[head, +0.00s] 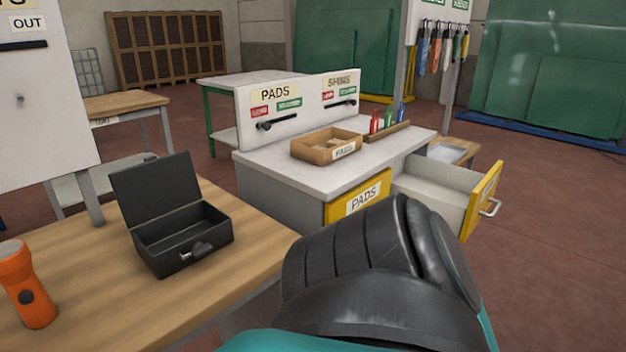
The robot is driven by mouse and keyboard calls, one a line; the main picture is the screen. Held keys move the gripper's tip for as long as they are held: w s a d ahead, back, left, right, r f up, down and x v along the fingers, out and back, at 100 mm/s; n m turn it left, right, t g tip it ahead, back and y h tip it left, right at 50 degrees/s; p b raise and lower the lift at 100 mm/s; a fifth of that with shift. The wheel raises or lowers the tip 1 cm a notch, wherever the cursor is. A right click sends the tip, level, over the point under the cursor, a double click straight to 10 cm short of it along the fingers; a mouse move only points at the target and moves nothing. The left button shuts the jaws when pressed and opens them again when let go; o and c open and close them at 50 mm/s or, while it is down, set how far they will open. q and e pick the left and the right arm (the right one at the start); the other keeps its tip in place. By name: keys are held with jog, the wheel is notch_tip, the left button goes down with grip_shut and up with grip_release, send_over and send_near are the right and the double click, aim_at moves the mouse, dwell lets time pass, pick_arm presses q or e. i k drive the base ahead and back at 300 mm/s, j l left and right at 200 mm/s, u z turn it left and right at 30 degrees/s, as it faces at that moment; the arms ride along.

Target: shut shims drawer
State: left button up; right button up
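A drawer with a yellow front (482,196) stands pulled well out of the right side of the grey-white workbench (290,180). Its inside looks empty where I see it. Its silver handle (491,208) is on the outer face, toward the right; no label is readable on that face from here. The sign above the bench has a "SHIMS" label (340,81) on its right part. The neighbouring drawer labelled "PADS" (362,199) appears shut. A black and teal link of my arm fills the bottom middle and hides the lower bench. Neither gripper is in view.
A wooden table (255,242) at the left holds an open black cash box (182,238) and an orange flashlight (27,285). A cardboard tray (312,153) sits on the bench. A low wooden stand (465,149) is behind the drawer. Floor right of the drawer is clear.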

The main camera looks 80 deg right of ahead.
aim_at(460, 196)
jog(key=z, duration=3.55)
